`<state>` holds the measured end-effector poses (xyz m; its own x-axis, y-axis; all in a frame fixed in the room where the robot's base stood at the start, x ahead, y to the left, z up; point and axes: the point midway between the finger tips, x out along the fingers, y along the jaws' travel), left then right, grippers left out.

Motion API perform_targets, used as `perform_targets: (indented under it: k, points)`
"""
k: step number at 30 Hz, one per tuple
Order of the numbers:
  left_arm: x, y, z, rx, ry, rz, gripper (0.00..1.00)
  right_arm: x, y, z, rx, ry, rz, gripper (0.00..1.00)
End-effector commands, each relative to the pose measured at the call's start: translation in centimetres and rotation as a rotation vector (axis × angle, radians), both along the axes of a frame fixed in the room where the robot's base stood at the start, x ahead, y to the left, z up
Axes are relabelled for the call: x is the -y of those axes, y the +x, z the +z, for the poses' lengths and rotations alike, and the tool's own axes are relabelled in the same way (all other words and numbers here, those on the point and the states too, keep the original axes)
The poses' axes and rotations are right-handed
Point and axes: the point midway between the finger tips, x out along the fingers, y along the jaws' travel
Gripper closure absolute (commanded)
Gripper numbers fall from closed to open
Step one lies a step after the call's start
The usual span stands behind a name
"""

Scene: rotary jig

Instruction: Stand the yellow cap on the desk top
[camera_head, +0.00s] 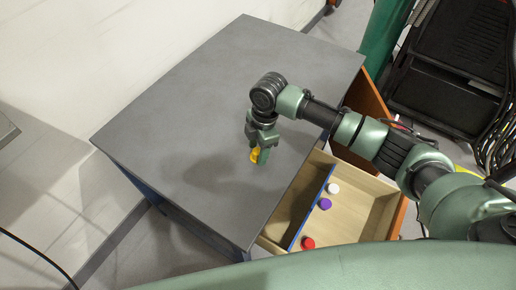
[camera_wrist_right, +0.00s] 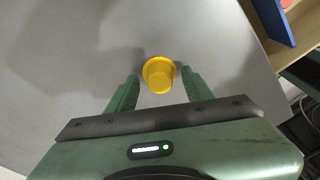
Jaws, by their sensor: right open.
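The yellow cap (camera_head: 254,155) is at the grey desk top (camera_head: 180,120), under my right gripper (camera_head: 259,156). In the right wrist view the cap (camera_wrist_right: 159,74) shows as a round yellow piece with a rim. It lies between and just ahead of the two green fingertips of my right gripper (camera_wrist_right: 161,82). The fingers are open, with a gap on each side of the cap. I cannot tell for sure from these views whether the cap rests fully on the desk top. My left gripper is not in view.
An open drawer (camera_head: 375,195) at the desk's right side has a blue divider (camera_head: 312,205). It holds a white cap (camera_head: 333,188), a purple cap (camera_head: 325,204) and a red cap (camera_head: 308,243). The desk top around the yellow cap is clear. A black cart stands at the upper right.

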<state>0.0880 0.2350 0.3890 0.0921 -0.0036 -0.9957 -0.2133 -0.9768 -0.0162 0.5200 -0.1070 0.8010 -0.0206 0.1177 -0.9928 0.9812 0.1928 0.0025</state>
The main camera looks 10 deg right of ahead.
Motion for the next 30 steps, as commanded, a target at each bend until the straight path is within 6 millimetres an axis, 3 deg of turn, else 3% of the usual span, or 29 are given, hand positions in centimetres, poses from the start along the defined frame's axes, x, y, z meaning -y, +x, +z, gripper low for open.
perform_targets:
  k: [5, 18, 24, 30]
  points:
    - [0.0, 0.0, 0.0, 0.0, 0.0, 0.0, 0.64, 0.2, 0.2, 1.7, 0.004, 0.001, 0.0, 0.48]
    - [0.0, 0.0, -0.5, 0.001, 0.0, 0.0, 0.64, 1.2, 0.3, 10.4, 0.003, 0.002, 0.001, 0.48]
    - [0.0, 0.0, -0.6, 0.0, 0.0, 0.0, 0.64, 1.4, 0.3, 12.0, 0.001, 0.0, -0.001, 0.48]
    - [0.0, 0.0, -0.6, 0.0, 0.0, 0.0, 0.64, 1.4, 0.3, 12.2, 0.0, 0.001, -0.001, 0.48]
